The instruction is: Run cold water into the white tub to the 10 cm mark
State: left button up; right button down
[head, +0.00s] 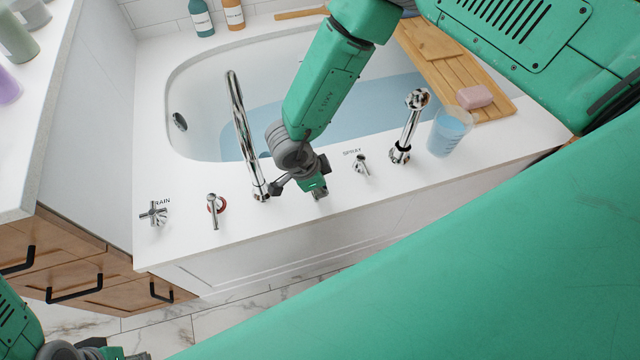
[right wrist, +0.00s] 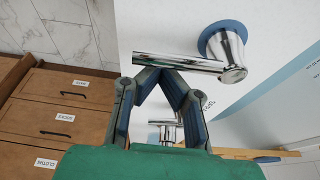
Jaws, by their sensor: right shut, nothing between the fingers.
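The white tub (head: 190,75) holds pale blue water (head: 265,115); no depth mark is legible. A tall chrome spout (head: 240,125) rises from the near deck; no stream is visible from it. My right gripper (head: 318,190) is over the deck just right of the spout base, its fingers shut and empty. In the right wrist view its fingertips (right wrist: 163,70) are at a chrome lever (right wrist: 180,63) with a blue ring (right wrist: 222,30); I cannot tell whether they touch. A red-ringed lever (head: 215,205) stands left of the spout. My left gripper (head: 105,350) is at the bottom left corner, mostly cut off.
A cross handle (head: 153,213) labelled drain is at left. The spray handle (head: 361,163), hand shower (head: 408,125) and a clear cup (head: 450,132) stand right. A wooden caddy (head: 430,45) with pink soap (head: 474,97) spans the tub. Drawers (head: 85,265) are at lower left.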

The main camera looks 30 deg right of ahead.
jog(key=d, duration=0.2)
jog(key=shift+s+d+f, duration=0.3)
jog(key=shift+d, duration=0.1)
jog(key=p+v, duration=0.1)
jog(key=v, duration=0.8)
jog(key=shift+r+p, duration=0.4)
jog(key=shift+r, duration=0.05)
jog(key=shift+d+f, duration=0.1)
jog(key=shift+d, duration=0.3)
